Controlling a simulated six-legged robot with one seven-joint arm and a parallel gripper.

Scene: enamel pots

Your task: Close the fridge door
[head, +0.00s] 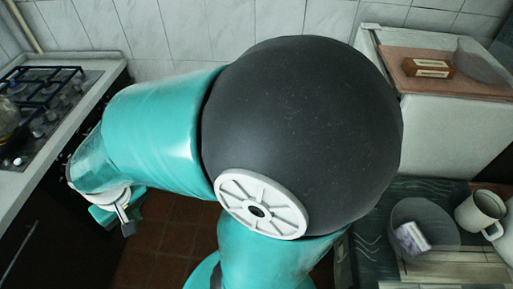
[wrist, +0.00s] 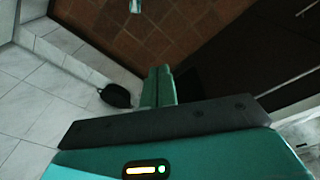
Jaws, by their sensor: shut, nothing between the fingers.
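A white, box-shaped appliance (head: 450,135), which looks like the fridge, stands at the right in the head view. Its door cannot be made out, since my arm covers part of that side. The wrist view shows no clear part of the fridge. My gripper (head: 118,215) is at the lower left in the head view, far from the appliance and beside the stove counter. In the wrist view my gripper's teal fingers (wrist: 158,72) are together, with nothing between them, above the floor.
A stove (head: 45,105) sits on the left counter. A small box (head: 428,67) lies on the white appliance. A grey bowl (head: 425,225) and a white mug (head: 478,210) stand at the lower right. Brown floor tiles (head: 165,245) are open below. A dark cabinet (wrist: 265,55) bounds the wrist view.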

